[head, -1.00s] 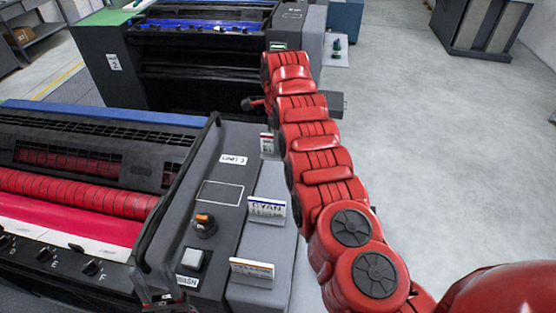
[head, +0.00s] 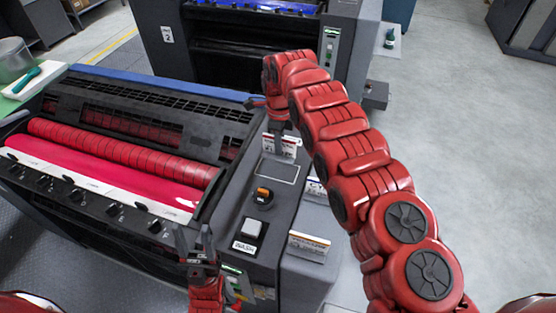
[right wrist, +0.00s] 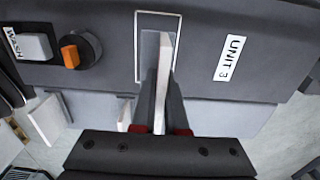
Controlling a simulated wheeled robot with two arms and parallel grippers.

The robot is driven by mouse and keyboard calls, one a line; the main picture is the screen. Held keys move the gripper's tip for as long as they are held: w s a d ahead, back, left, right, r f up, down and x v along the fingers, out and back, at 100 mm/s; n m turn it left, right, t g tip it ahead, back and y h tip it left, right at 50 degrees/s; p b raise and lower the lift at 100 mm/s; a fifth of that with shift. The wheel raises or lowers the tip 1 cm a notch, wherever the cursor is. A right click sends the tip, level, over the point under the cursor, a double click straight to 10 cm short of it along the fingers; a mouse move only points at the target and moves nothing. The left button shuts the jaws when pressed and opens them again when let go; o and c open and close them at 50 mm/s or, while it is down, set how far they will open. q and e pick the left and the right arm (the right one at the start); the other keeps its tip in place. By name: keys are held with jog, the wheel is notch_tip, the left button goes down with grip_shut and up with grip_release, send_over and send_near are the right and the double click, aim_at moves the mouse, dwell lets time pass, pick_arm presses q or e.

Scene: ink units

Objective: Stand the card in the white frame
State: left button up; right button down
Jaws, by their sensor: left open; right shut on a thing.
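The white frame (head: 297,174) is a thin white rectangle outlined on the grey console top; it also shows in the right wrist view (right wrist: 137,45). My right gripper (head: 279,128) is shut on a white card (head: 288,150) with dark and red print. The card is upright, and the right wrist view shows it almost edge-on (right wrist: 162,75), overlapping the frame's outline. I cannot tell whether its lower edge touches the panel. My left gripper (head: 197,245) is open and empty at the console's near left side, well away from the frame.
Two more cards, a blue-marked one (head: 316,191) and an orange-marked one (head: 309,243), stand on the lower ledge right of the console. An orange knob (head: 263,196) and the WASH button (head: 251,229) lie nearer than the frame. The UNIT 3 label (right wrist: 233,57) is beside it.

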notch_tip(320, 180, down, 2)
jog(key=shift+f, duration=0.15)
jog(key=shift+a+f+b, duration=0.2)
jog(key=shift+f+b, duration=0.15)
jog(key=shift+b, duration=0.05)
notch_tip(320, 180, down, 3)
jog(key=shift+s+a+r+b, duration=0.1)
jog(key=shift+a+r+b, duration=0.05)
jog(key=shift+b, duration=0.65)
jog(key=shift+f, duration=0.35)
jog(key=shift+d+r, duration=0.1)
jog(key=shift+d, duration=0.1)
jog(key=shift+a, duration=0.1)
jog(key=c, duration=0.9)
grip_release()
jog(key=shift+c, duration=0.2)
